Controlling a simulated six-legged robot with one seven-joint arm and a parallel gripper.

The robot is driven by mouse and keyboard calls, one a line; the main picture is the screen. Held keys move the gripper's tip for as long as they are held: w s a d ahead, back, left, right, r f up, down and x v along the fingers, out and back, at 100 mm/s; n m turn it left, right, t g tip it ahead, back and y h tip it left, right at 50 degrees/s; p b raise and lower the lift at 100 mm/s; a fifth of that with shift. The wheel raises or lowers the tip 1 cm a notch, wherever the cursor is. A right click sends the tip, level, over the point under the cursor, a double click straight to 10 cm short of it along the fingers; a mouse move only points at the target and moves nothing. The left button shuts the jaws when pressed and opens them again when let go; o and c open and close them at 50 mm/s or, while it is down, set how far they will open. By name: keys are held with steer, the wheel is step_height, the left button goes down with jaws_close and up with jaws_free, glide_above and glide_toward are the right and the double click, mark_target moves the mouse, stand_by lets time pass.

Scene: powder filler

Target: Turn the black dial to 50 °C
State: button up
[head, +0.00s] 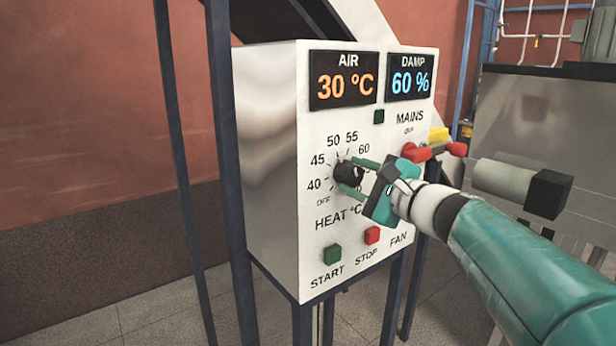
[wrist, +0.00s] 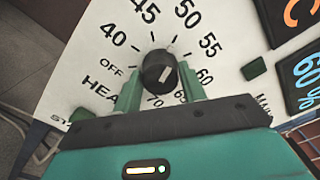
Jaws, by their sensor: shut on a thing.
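The black dial (head: 349,172) sits on the white front of the control box, inside a ring of marks from OFF through 40, 45, 50, 55 and 60 upward. My gripper (head: 360,176) is shut on it, with one green finger on each side. In the wrist view the dial (wrist: 159,72) stands between my fingertips (wrist: 160,85). A small pale mark shows on its face, but I cannot tell which number it points to. In the wrist view, 50 is at the top, right of 45. My gripper and fingers hide part of the scale in the head view.
Above the dial, the AIR display (head: 343,80) reads 30 °C and the DAMP display (head: 409,78) 60 %. A red MAINS handle (head: 432,151) sticks out just right of my gripper. Green START (head: 333,254) and red STOP (head: 372,235) buttons lie below. Blue posts stand left.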

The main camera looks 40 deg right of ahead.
steer(key=shift+d+f, duration=0.1)
steer(key=o, duration=1)
steer(key=shift+s, duration=0.1)
steer(key=shift+c, duration=0.2)
steer(key=s, duration=1.3)
steer(key=shift+s+d, duration=0.15)
steer(key=shift+s, duration=0.15)
